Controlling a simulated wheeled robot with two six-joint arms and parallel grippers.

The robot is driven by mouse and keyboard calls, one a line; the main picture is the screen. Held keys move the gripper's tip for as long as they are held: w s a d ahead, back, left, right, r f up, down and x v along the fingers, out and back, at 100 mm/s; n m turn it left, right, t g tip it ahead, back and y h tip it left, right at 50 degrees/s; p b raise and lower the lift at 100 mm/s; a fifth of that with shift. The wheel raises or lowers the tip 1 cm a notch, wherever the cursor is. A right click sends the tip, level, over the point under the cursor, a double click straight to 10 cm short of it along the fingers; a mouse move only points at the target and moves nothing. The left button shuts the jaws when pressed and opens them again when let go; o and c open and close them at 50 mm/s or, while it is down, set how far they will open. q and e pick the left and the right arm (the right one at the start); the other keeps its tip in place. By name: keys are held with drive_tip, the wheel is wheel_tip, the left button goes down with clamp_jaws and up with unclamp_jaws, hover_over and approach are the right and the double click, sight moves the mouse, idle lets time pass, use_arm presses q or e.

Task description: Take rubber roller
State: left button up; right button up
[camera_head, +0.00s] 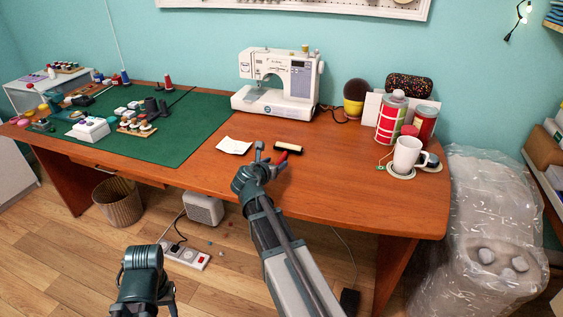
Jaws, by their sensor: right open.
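The rubber roller lies on the wooden table, right of a folded paper. My right gripper (269,154) is open, just above the table at the roller's handle. Its fingers partly hide the handle, and I cannot tell whether they touch it. My left arm (142,283) shows at the bottom left, below the table's front edge; its fingers are too unclear to judge.
A white sewing machine (278,84) stands behind the roller. A paper note (234,146) lies to the left, beside a green mat (190,141) with several spools. A white mug (407,154) and cans (391,118) stand to the right. The table between roller and mug is clear.

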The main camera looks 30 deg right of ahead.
sight(279, 161)
drive_tip(key=b+x, duration=0.1)
drive_tip(key=x, duration=0.2)
drive_tip(key=shift+d+f, duration=0.2)
drive_tip(key=shift+d, duration=0.1)
clamp_jaws()
